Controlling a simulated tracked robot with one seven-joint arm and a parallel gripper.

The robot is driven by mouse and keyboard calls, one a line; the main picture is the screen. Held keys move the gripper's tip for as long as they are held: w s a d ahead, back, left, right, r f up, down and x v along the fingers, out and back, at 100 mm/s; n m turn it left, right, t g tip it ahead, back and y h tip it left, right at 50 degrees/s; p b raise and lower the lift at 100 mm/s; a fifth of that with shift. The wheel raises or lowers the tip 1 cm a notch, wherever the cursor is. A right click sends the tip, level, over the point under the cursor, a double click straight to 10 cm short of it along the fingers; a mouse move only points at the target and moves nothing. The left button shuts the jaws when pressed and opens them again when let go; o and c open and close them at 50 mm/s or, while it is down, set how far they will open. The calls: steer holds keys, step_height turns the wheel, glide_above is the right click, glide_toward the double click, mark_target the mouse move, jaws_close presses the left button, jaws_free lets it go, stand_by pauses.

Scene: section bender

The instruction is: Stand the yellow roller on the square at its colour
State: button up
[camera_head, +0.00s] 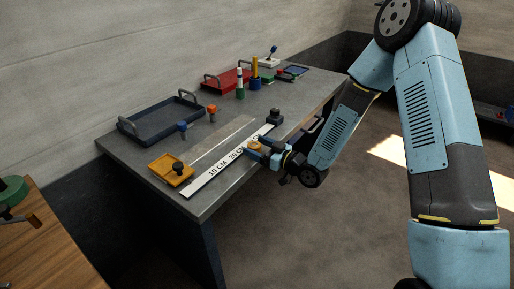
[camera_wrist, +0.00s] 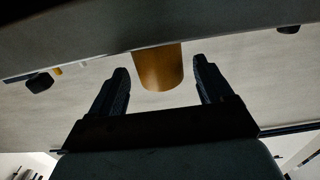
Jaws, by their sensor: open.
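My gripper (camera_head: 258,147) is low at the table's front edge, near the end of the white length scale. In the wrist view its two fingers (camera_wrist: 162,78) are apart. A yellow-orange cylinder (camera_wrist: 160,68), which looks like the yellow roller, is between the fingertips with gaps on both sides. In the head view only a small orange-yellow part (camera_head: 255,144) shows at the fingers, so I cannot tell its full shape. Another tall yellow cylinder (camera_head: 254,66) stands upright at the back with blue at its base. I cannot make out a yellow square.
The white scale (camera_head: 228,161) lies along the front. A dark blue tray (camera_head: 162,120), a red tray (camera_head: 228,80) and a green-based white post (camera_head: 240,82) stand behind. Small blue and orange knobs rise mid-table.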

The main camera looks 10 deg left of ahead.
steer(key=v, duration=1.1)
steer(key=w+d+r+m+t+h, duration=0.2)
steer(key=w+d+r+t+h, duration=0.1)
steer(key=w+d+r+h, duration=0.65)
steer(key=s+d+r+m+h, duration=0.45)
steer(key=d+r, duration=0.25)
steer(key=d, duration=0.4)
steer(key=s+d+r+m+g+h, duration=0.1)
steer(key=s+r, duration=0.3)
steer(key=s, duration=0.4)
steer(key=s+d+r+m+g, duration=0.1)
steer(key=s+d+r+m, duration=0.2)
steer(key=s, duration=0.6)
steer(key=s+d+r+m+g+h, duration=0.1)
steer(key=s+d+r+m+g, duration=0.1)
steer(key=s, duration=0.7)
step_height(320, 180, up, 3)
steer(key=d+m, duration=0.1)
steer(key=d, duration=0.1)
steer(key=shift+s+d+h, duration=0.15)
steer(key=shift+d+h, duration=0.1)
steer(key=shift+h, duration=0.05)
steer(key=shift+f, duration=0.15)
steer(key=shift+c, duration=0.4)
